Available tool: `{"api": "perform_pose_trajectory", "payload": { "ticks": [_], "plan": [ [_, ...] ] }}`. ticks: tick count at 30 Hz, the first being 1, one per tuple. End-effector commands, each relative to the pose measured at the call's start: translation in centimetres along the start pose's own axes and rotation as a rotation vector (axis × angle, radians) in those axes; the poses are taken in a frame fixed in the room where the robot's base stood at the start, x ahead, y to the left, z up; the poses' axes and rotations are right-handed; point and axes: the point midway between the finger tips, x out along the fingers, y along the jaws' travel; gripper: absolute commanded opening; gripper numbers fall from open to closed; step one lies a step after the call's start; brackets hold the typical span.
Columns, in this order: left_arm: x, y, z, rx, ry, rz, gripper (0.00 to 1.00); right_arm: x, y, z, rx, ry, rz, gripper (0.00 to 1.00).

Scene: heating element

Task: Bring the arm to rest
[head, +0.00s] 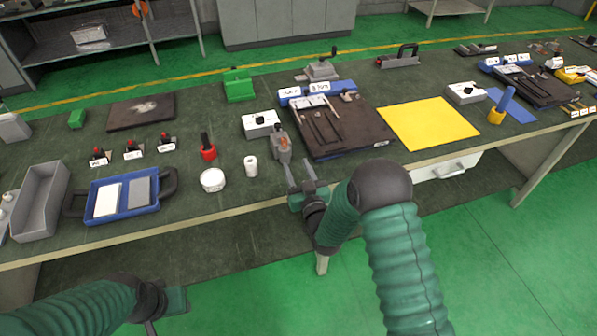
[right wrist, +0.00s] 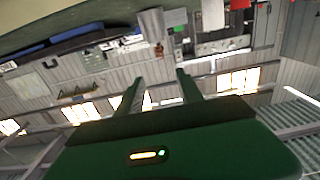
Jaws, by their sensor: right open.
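My right arm (head: 400,265), green and ribbed, comes in from the bottom right of the head view and bends at a dark joint. Its gripper (head: 300,173) is at the front edge of the workbench, near a small grey and orange device. The right gripper is open and empty. In the right wrist view its two fingers (right wrist: 158,86) stand apart against the room's wall and windows. My left arm (head: 70,308) lies low at the bottom left of the head view. Its gripper (head: 168,303) is in front of the bench, and its jaw opening cannot be made out.
The dark workbench (head: 230,200) holds a blue tray (head: 158,203), a grey bin (head: 40,200), a white roll (head: 251,166), a red holder (head: 208,150), a dark board (head: 350,140) and a yellow mat (head: 440,125). Green floor (head: 500,270) is clear in front.

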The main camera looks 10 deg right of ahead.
Motion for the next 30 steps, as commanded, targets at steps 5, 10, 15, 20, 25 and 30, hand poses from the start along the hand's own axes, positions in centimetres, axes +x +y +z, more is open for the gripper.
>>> {"api": "perform_pose_trajectory", "payload": {
  "ticks": [5, 10, 15, 20, 25, 30],
  "plan": [
    [0.0, 0.0, 0.0, 0.0, 0.0, 0.0, 0.36, 0.0, 0.0, 0.0, 0.0, 0.0, 0.0, 0.44],
    [0.0, 0.0, 0.0, 0.0, 0.0, 0.0, 0.36, -0.2, 0.0, -0.1, 0.0, 0.002, 0.0, 0.44],
    [0.0, 0.0, 0.0, 0.0, 0.0, 0.0, 0.36, -0.5, 0.0, -0.3, -0.007, -0.099, -0.009, 0.44],
    [0.0, 0.0, 0.0, 0.0, 0.0, 0.0, 0.36, -5.4, 0.6, 0.3, -0.02, -0.474, -0.017, 0.44],
    [0.0, 0.0, 0.0, 0.0, 0.0, 0.0, 0.36, -18.2, 1.8, 1.4, -0.005, -0.953, 0.014, 0.44],
    [0.0, 0.0, 0.0, 0.0, 0.0, 0.0, 0.36, -28.6, 2.1, 1.5, 0.026, -1.259, 0.041, 0.44]
  ]
}}
